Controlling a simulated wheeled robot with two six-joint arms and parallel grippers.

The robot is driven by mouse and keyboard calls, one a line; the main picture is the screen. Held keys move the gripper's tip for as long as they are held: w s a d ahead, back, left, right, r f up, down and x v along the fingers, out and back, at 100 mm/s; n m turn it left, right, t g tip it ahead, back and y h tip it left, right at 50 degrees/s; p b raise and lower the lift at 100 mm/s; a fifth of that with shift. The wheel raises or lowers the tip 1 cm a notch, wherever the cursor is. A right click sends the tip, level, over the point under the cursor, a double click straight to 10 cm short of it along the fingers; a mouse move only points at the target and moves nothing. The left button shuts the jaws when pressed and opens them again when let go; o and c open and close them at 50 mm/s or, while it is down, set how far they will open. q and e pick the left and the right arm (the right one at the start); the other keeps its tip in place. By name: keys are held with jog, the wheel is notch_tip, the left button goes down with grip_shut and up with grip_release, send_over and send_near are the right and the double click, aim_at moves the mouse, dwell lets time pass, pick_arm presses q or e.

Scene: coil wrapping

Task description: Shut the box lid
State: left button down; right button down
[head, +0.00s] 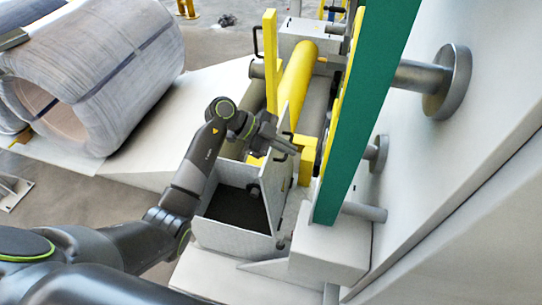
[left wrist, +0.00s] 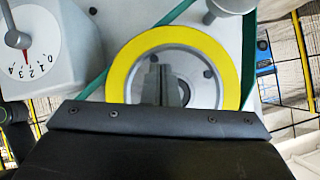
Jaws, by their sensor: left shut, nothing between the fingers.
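The box (head: 238,233) is pale grey with a dark inside, and stands in the lower middle of the head view. It is open at the top. A pale upright panel (head: 271,190) at its right side looks like the raised lid. My left gripper (head: 292,150) is shut and empty, above the far right part of the box near that panel. I cannot tell whether it touches the panel. In the left wrist view its closed fingers (left wrist: 161,86) show in front of a yellow ring. My right gripper is not in view.
A green upright beam (head: 365,110) and a pale wall with metal rollers (head: 450,82) stand close on the right. A yellow roller (head: 298,75) lies behind the box. A large wrapped coil (head: 100,70) is at the left. The left wrist view shows a dial (left wrist: 30,60).

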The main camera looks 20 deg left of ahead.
pick_arm(q)
jog(key=a+r+n+g+y, duration=0.2)
jog(key=a+r+y, duration=0.1)
jog(key=a+y, duration=0.25)
jog(key=b, duration=0.3)
send_over(268, 170)
jog(key=shift+y, duration=0.35)
notch_tip(268, 170, down, 10)
jog(key=shift+r, duration=0.1)
jog(key=shift+d, duration=0.1)
